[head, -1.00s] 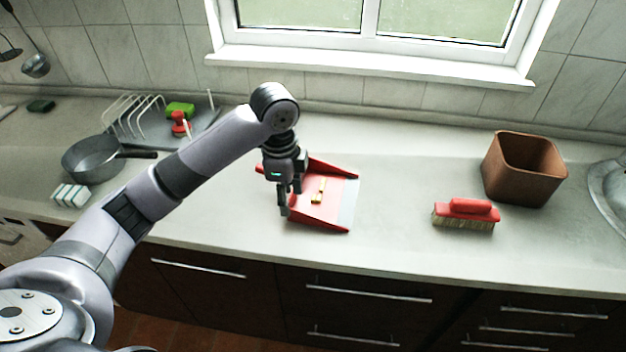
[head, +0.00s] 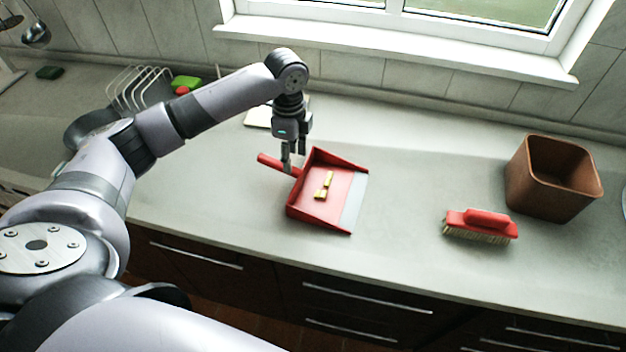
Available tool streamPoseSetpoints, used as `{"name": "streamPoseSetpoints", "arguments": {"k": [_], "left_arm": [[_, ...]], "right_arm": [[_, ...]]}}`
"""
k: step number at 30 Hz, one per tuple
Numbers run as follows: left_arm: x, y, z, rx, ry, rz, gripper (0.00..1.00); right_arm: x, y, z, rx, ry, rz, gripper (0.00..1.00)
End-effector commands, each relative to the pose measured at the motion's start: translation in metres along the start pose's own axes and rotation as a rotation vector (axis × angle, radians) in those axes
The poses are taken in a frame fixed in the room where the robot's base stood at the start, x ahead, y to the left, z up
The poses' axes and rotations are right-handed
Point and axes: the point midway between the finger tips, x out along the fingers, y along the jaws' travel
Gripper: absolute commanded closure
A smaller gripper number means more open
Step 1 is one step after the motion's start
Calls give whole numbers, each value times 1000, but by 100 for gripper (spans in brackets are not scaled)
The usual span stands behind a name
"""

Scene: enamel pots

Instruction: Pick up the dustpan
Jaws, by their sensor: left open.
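The red dustpan (head: 310,208) lies on the grey counter with its grey lip to the right and its short handle pointing to the upper left. Small yellow pieces (head: 324,187) lie in its pan. My left gripper (head: 294,163) points down, open, over the place where the handle meets the pan. The fingers hide part of the handle. I cannot tell whether they touch it. My right gripper is not in view.
A red brush (head: 480,224) with pale bristles and a brown square bin (head: 550,180) stand to the right. A dish rack (head: 140,88), a green sponge (head: 186,83) and a dark pan (head: 90,125) are at the left. The counter between dustpan and brush is clear.

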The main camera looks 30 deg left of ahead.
Motion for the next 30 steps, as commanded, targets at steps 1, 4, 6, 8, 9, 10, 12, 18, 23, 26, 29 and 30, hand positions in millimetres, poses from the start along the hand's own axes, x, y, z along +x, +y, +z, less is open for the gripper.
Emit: {"name": "streamPoseSetpoints", "arguments": {"k": [1,4,6,8,9,10,12,18,23,26,29,30], "left_arm": [[5,0,0,-1,-1,2,57],[11,0,0,-1,0,1,57],[15,0,1,-1,0,2,57],[20,-1,2,-1,0,2,57],[25,-1,4,-1,-2,3,57],[29,-1,6,-2,-2,3,57],[40,-3,9,-2,-1,4,57],[63,-3,8,0,-1,0,57],[65,-4,8,0,-1,-1,57],[65,-4,8,1,-1,-1,58],[65,-4,8,1,0,-1,65],[64,-4,8,1,0,-1,67]], "right_arm": [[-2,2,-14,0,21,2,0],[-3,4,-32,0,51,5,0],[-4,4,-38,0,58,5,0],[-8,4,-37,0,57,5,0],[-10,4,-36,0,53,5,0],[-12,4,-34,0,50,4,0],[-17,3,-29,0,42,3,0],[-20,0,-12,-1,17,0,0],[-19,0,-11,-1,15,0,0],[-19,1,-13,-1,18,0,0],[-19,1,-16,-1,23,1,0],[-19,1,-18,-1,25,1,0]]}}
